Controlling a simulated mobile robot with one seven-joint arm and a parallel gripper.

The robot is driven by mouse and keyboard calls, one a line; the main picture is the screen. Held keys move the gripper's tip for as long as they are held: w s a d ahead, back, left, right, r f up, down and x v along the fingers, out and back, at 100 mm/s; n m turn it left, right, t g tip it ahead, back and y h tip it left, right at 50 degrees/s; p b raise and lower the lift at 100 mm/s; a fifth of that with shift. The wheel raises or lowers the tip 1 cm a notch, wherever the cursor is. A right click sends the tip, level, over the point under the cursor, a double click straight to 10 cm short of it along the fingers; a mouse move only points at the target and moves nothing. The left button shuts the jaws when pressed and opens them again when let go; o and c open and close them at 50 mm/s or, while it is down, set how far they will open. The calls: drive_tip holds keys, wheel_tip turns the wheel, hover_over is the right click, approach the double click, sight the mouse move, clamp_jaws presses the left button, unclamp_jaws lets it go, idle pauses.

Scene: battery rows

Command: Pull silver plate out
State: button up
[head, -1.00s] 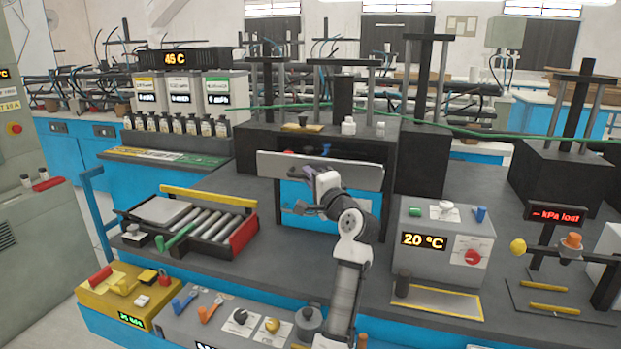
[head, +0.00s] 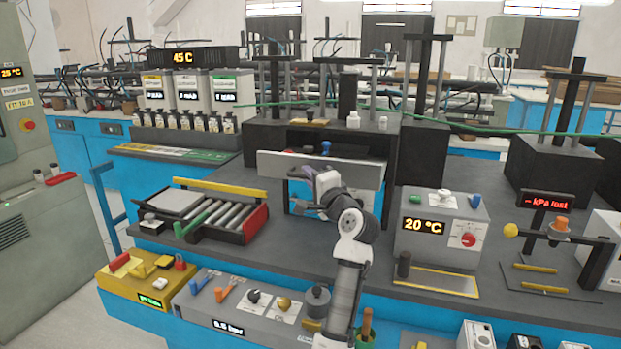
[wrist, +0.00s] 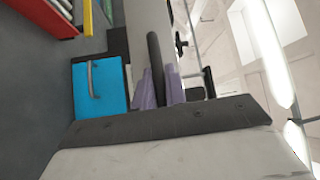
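The silver plate (head: 275,163) is a long flat panel standing across the front of the black press housing (head: 262,137), above a blue front panel. In the wrist view its grey face (wrist: 146,18) runs up from my gripper, with a dark bar-like handle (wrist: 154,52) along it. My gripper (head: 314,178) is at the middle of the plate. Its purple fingers (wrist: 160,84) lie on either side of the dark bar and appear closed on it. The fingertips' exact contact is partly hidden. Above the plate, a dark opening and a blue knob (head: 326,148) show.
A roller tray (head: 215,217) stands on the bench to the left. A grey 20 °C box (head: 440,228) stands to the right. Control boxes (head: 237,300) line the front edge. The bench between the tray and the 20 °C box is mostly clear.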

drive_tip(key=o, duration=0.4)
drive_tip(key=b+v, duration=0.4)
drive_tip(key=v, duration=0.9)
drive_tip(key=shift+s+d, duration=0.15)
drive_tip(key=shift+s, duration=0.25)
drive_tip(key=shift+r, duration=0.1)
